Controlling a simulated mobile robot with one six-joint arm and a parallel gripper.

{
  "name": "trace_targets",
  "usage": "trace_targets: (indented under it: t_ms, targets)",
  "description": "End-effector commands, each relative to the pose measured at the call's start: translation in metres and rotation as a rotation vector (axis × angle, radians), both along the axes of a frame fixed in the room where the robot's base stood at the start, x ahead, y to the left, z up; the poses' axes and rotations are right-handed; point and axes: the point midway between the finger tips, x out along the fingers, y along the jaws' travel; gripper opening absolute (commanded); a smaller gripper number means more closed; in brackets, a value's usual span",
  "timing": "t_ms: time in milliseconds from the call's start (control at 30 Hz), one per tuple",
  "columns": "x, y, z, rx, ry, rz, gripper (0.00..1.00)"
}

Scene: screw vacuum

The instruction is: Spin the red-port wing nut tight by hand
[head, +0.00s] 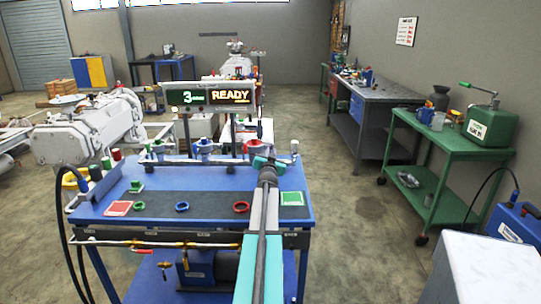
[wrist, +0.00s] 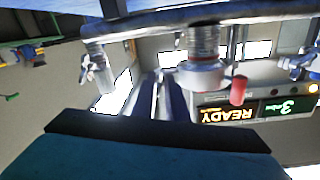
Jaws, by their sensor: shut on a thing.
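The red port (head: 249,147) is on the metal manifold (head: 180,160) along the back of the blue cart. My gripper (head: 268,163) is at the manifold just right of the red port. In the wrist view, which is upside down, my gripper's two dark fingers (wrist: 163,92) reach up to the manifold bar, close together. They are shut on the wing nut, which is mostly hidden between them. A steel clamped fitting (wrist: 203,73) with a red knob (wrist: 238,90) is right beside the fingers.
The cart top (head: 205,184) holds a green ring (head: 137,187), a blue ring (head: 182,206), a red ring (head: 241,207) and two framed pads. A display (head: 215,97) reading READY stands behind the manifold. Blue-marked fittings (head: 205,147) stand left of the red port.

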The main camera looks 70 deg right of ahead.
Motion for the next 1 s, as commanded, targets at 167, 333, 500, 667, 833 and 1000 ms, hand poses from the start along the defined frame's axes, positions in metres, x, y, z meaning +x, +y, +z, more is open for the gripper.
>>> trace_targets:
  t_ms: [167,333,500,667,833,1000]
  targets:
    - [-0.0053,-0.0015,0.0013,0.034,-0.117,-0.008,0.00]
    - [-0.0053,-0.0015,0.0016,0.057,-0.189,-0.008,0.00]
    - [-0.0052,-0.0015,0.0018,0.068,-0.222,-0.008,0.00]
    - [-0.0053,-0.0017,0.0019,0.069,-0.229,-0.009,0.00]
    - [-0.0054,-0.0017,0.0019,0.068,-0.227,-0.009,0.00]
    - [-0.0045,-0.0014,0.0018,0.069,-0.226,-0.007,0.29]
